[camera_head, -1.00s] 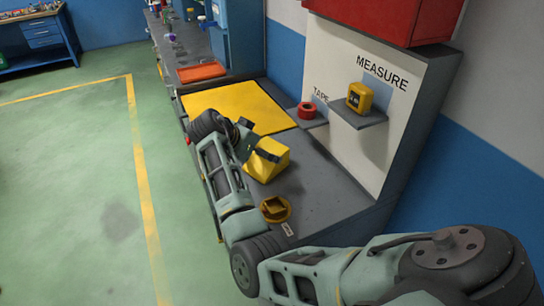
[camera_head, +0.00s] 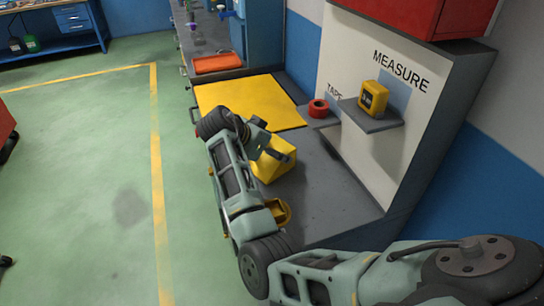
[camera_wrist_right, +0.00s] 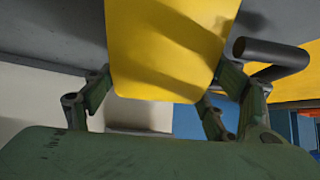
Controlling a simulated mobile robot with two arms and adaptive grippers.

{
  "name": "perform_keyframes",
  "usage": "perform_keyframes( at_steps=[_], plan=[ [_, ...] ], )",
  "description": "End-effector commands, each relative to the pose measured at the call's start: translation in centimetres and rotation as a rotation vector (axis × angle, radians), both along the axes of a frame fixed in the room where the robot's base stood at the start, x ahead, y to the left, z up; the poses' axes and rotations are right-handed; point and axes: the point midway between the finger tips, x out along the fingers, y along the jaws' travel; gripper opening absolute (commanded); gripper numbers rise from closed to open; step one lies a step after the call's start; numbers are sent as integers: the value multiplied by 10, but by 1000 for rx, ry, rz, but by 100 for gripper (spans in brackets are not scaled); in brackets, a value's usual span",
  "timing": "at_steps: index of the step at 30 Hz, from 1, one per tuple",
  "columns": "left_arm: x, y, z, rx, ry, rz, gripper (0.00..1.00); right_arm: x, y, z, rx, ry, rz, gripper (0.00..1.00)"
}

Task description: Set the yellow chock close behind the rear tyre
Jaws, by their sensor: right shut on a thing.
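The yellow chock (camera_head: 275,161) is a wedge-like block over the grey bench (camera_head: 325,200) in the head view. My right gripper (camera_head: 260,146) is shut on it. In the right wrist view the chock (camera_wrist_right: 170,45) fills the top middle between the two green fingers. I cannot tell whether its underside touches the bench or hangs just above it. No rear tyre shows clearly; a red body with a dark part below it (camera_head: 6,140) is cut off at the left edge. My left gripper is not in view.
A yellow mat (camera_head: 240,103), a red tape roll (camera_head: 318,108) and a yellow tape measure (camera_head: 373,97) on a small shelf are around the chock. A yellow round piece (camera_head: 283,212) is partly behind my arm. Green floor (camera_head: 75,190) at left is open.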

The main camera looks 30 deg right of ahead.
Motion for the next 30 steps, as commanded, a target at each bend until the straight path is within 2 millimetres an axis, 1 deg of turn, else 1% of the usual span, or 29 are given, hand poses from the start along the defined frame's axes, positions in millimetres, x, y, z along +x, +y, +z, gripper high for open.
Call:
perform_keyframes(
  at_steps=[1,6,9,13,19,23,26,29,30],
  plan=[
    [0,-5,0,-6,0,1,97,0,0,0,1,0,0,67],
    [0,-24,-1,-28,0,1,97,0,0,0,1,0,0,52],
    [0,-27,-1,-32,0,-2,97,0,0,0,0,0,0,43],
    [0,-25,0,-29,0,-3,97,1,0,1,-2,-3,0,32],
    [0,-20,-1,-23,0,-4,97,1,0,3,-1,-4,1,31],
    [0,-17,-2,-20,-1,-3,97,1,0,9,-2,-6,0,31],
    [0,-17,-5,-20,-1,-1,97,1,0,20,-2,-7,0,31],
    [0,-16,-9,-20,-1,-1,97,2,0,38,-2,-10,-1,31],
    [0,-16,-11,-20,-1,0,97,2,0,47,-2,-10,0,31]
  ],
)
